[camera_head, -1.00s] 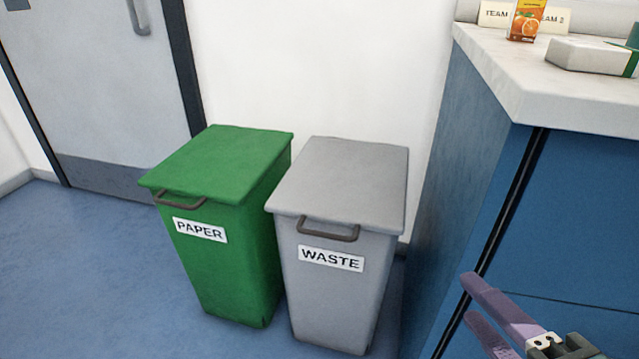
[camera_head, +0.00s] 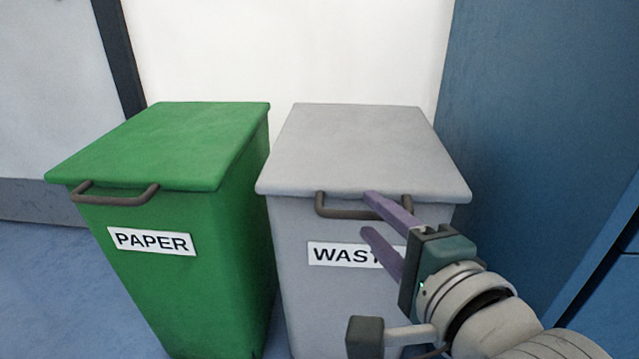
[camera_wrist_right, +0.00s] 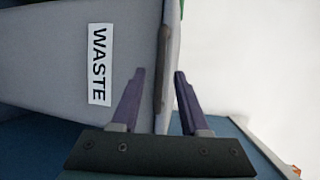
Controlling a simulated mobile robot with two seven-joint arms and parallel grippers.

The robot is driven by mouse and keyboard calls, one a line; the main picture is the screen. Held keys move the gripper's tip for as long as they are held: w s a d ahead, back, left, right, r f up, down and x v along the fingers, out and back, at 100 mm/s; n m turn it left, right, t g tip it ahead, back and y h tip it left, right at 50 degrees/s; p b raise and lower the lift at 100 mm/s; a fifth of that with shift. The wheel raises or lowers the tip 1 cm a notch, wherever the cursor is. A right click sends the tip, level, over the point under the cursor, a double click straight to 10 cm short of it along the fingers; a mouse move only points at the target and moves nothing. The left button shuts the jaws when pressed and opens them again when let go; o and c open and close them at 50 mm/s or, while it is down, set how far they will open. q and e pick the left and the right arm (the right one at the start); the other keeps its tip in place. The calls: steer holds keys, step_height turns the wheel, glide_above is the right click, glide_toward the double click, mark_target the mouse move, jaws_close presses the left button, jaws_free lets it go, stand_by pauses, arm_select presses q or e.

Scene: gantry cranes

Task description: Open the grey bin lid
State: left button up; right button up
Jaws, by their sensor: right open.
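The grey bin (camera_head: 300,290) marked WASTE stands upright, with its flat grey lid (camera_head: 365,150) closed. A dark bar handle (camera_head: 340,212) is on the lid's front edge. My right gripper (camera_head: 368,213) is at the handle, open, with one purple finger above the bar and one below it. In the right wrist view the handle (camera_wrist_right: 162,70) lies between the two open fingers of the right gripper (camera_wrist_right: 160,73), apart from both. I cannot tell how deep it sits between them. The gripper hides part of the WASTE label. My left gripper is not in view.
A green bin (camera_head: 180,285) marked PAPER, its lid closed, stands close on the left. A blue cabinet (camera_head: 540,130) stands close on the right. A white wall (camera_head: 350,50) is behind the bins, and a grey door (camera_head: 50,90) is at the far left.

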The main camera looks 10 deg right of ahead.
steer(key=shift+b+x, duration=0.3)
steer(key=shift+x, duration=0.9)
jaws_close()
stand_by(0.6)
